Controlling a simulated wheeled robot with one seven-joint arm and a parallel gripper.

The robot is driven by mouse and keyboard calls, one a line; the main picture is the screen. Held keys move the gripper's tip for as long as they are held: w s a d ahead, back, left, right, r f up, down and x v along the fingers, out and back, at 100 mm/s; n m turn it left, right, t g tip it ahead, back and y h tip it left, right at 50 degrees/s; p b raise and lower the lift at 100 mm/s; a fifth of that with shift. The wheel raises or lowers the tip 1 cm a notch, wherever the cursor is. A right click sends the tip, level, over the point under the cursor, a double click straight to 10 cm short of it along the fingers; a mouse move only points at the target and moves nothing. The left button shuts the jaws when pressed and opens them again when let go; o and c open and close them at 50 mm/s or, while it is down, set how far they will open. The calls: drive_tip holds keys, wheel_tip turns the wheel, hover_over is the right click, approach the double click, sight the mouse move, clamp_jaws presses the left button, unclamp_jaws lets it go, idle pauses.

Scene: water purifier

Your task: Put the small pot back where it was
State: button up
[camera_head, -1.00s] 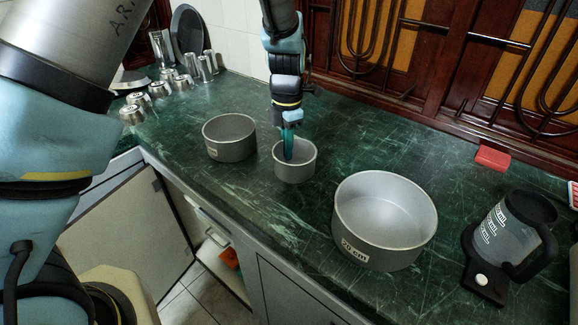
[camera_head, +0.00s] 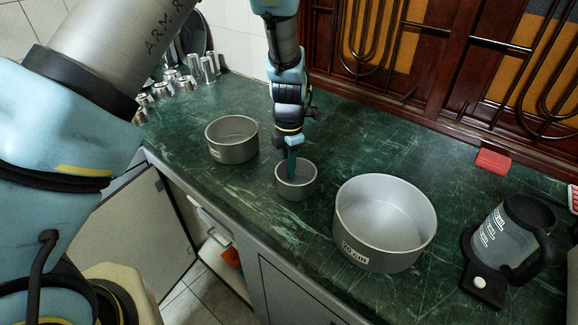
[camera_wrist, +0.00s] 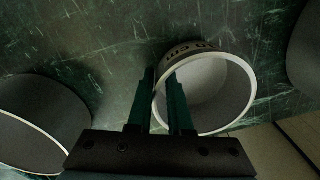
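The small grey pot (camera_head: 296,184) is upright between the medium and large pots in the head view, near the counter's front edge. My gripper (camera_head: 291,168) points down into it. In the wrist view my gripper (camera_wrist: 163,84) has one finger outside and one inside the small pot (camera_wrist: 215,90), pinching its wall. Whether the pot's base touches the counter is hard to tell. The medium pot (camera_head: 232,143) stands to its left and the large pot (camera_head: 372,248), labelled 20 cm, to its right.
The green counter (camera_head: 330,130) is clear behind the small pot. A measuring jug (camera_head: 510,235) stands at the right, with a red block (camera_head: 492,161) near the back wall. Metal cups (camera_head: 190,75) stand at the far left. The front edge drops to cabinets.

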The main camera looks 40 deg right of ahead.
drive_tip(key=shift+o, duration=0.9)
wheel_tip(320, 180, up, 12)
drive_tip(key=b, duration=0.3)
drive_tip(key=shift+r, duration=0.15)
drive_tip(key=w+a+r+m, duration=0.1)
drive_tip(key=w+a+m, duration=0.35)
drive_tip(key=a, duration=0.75)
drive_tip(key=w+a+r+m, duration=0.1)
drive_tip(key=w+a+m, duration=0.35)
drive_tip(key=a, duration=0.65)
drive_tip(key=s+a+m+t, duration=0.1)
drive_tip(key=s+a+m, duration=0.3)
drive_tip(key=a, duration=1.5)
drive_tip(key=m, duration=0.4)
drive_tip(key=shift+s+r+m+t, duration=0.2)
drive_tip(key=shift+m+t, duration=0.1)
